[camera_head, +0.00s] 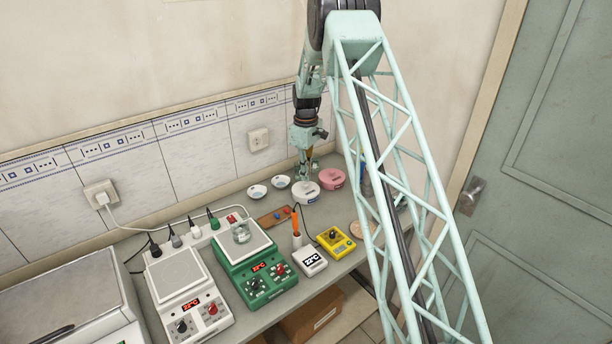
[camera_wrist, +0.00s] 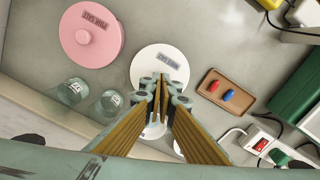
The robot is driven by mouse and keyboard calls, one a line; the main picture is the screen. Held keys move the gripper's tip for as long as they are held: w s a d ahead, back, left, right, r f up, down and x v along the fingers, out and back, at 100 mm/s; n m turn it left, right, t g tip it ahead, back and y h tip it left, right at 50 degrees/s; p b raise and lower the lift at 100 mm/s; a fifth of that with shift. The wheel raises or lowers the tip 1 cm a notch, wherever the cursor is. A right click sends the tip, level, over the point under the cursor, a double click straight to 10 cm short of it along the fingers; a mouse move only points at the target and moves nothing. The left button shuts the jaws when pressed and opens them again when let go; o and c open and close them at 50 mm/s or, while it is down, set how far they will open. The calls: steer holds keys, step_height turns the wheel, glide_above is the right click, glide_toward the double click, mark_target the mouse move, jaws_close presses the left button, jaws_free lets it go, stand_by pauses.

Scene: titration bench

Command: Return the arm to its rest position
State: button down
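My arm reaches over the far end of the bench, with my gripper (camera_head: 303,172) pointing down at a white round labelled piece (camera_head: 306,193). In the wrist view my gripper (camera_wrist: 161,92) has its two tan-faced fingers converging to tips close together, over the near part of the white round piece (camera_wrist: 175,62). The fingertips hide the middle of this piece. I cannot tell whether they touch or hold anything there.
A pink round lidded piece (camera_head: 332,179) stands just right of the white one. Two small bowls (camera_head: 257,191) (camera_head: 280,181) lie to the left. A brown block (camera_head: 275,216), a green instrument (camera_head: 262,280) and a yellow device (camera_head: 336,242) stand nearer. Glass vessels (camera_wrist: 110,102) show in the wrist view.

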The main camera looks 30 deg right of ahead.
steer(key=shift+f+b, duration=0.45)
steer(key=shift+f, duration=0.55)
stand_by(0.4)
steer(key=shift+r, duration=0.15)
steer(key=shift+r+p, duration=1.15)
steer(key=shift+r, duration=2.25)
